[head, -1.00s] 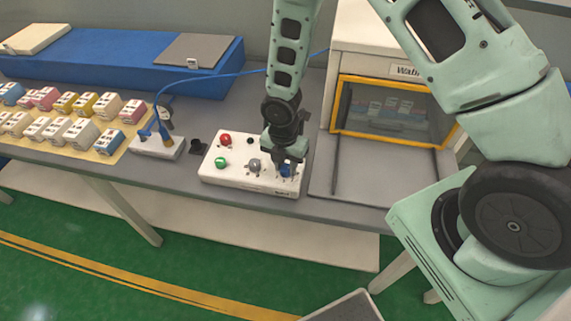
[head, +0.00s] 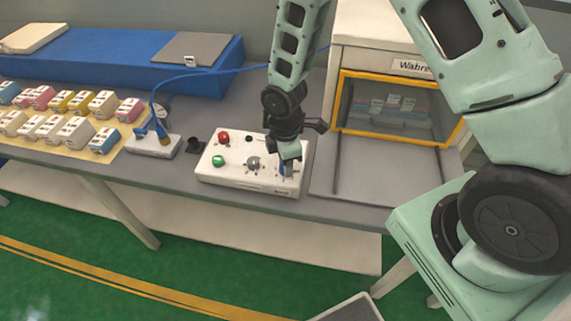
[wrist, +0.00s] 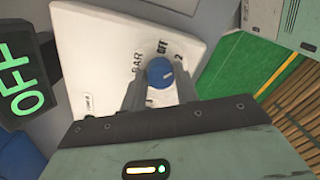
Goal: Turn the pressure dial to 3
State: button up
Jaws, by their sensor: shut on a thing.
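The blue pressure dial (wrist: 160,72) sits on the white control panel (wrist: 85,22), with the labels BAR, OFF and 2 printed around it. In the wrist view my gripper (wrist: 160,85) has a finger on each side of the dial and is shut on it.
The panel also carries a red knob (head: 224,137), a green knob (head: 218,160) and a grey knob (head: 253,163). A yellow-framed cabinet (head: 396,136) stands to the right. A hose fitting (head: 155,145) and several coloured boxes (head: 75,130) lie to the left.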

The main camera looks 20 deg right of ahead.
jog(key=m+b, duration=0.1)
jog(key=m, duration=0.4)
jog(key=shift+m+b, duration=0.3)
jog(key=shift+b, duration=0.05)
jog(key=shift+m+b, duration=0.5)
jog(key=shift+m, duration=1.6)
jog(key=o, duration=1)
jog(key=r, duration=0.5)
jog(key=r+b, duration=0.1)
jog(key=r, duration=0.5)
jog(key=r+b, duration=0.1)
jog(key=r, duration=0.5)
jog(key=shift+w+d+r, duration=0.15)
jog(key=shift+d+r, duration=0.1)
jog(key=shift+d, duration=0.1)
